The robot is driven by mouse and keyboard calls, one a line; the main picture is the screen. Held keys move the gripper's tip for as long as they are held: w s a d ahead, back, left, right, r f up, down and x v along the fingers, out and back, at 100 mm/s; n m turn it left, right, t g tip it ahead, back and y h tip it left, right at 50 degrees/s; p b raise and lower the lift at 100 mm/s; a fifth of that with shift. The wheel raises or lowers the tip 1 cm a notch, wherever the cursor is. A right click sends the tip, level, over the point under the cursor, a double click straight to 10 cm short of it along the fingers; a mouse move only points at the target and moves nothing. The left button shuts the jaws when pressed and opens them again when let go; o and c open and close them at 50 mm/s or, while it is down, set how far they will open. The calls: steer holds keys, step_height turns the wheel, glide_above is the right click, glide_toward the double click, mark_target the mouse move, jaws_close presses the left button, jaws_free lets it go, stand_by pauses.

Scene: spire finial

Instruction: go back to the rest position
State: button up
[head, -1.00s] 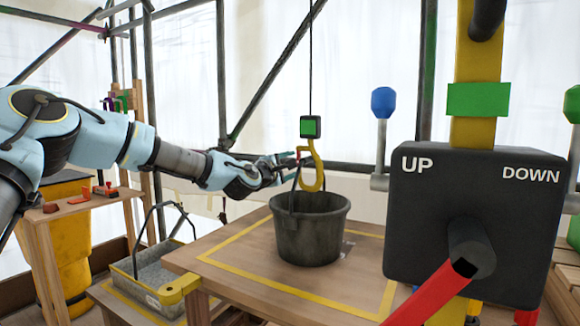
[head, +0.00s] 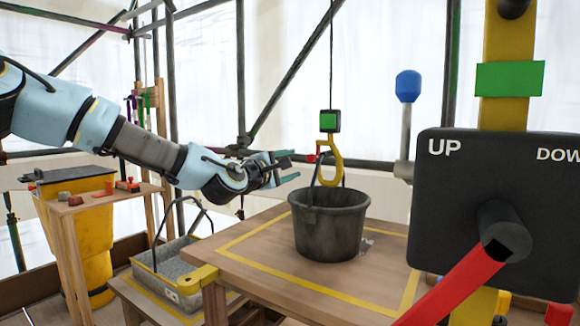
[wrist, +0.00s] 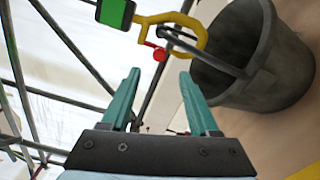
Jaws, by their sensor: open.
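My gripper (head: 289,170) is open and empty, left of the yellow hook (head: 331,160) in the head view. In the wrist view, my gripper (wrist: 160,98) shows two teal fingers apart with nothing between them. The hook (wrist: 195,32) and its red knob (wrist: 160,54) lie beyond the fingertips. The dark bucket (head: 328,225) stands upright on the wooden table, and its handle (wrist: 205,55) passes by the hook; I see it run into the hook's opening. My arm reaches in from the left.
A black UP/DOWN control box (head: 500,200) with a red lever (head: 462,285) stands at the right front. The wooden table (head: 250,262) has a yellow taped outline. A grey tray (head: 172,270) sits lower left, beside a side table (head: 100,200). Scaffold poles stand behind.

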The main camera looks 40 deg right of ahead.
stand_by(0.4)
steer(key=w+a+f+m+y+p, duration=0.4)
steer(key=a+f, duration=0.4)
steer(key=a, duration=0.5)
steer(key=w+a+f+m+y+p, duration=0.1)
steer(key=w+a+f+m+y, duration=0.25)
steer(key=a+f+y, duration=0.75)
steer(key=s+a+r+g+p, duration=0.1)
steer(key=s+a+r, duration=0.1)
steer(key=a, duration=0.9)
steer(key=s+a+r+g+y+p, duration=0.1)
steer(key=s+a, duration=0.3)
steer(key=a, duration=0.7)
steer(key=s+a+r+g+y+p, duration=0.1)
steer(key=s+a+r+p, duration=0.1)
steer(key=a, duration=1)
steer(key=shift+s+r, duration=0.45)
steer(key=shift+s, duration=0.2)
steer(key=shift+o, duration=0.2)
steer(key=shift+a, duration=0.1)
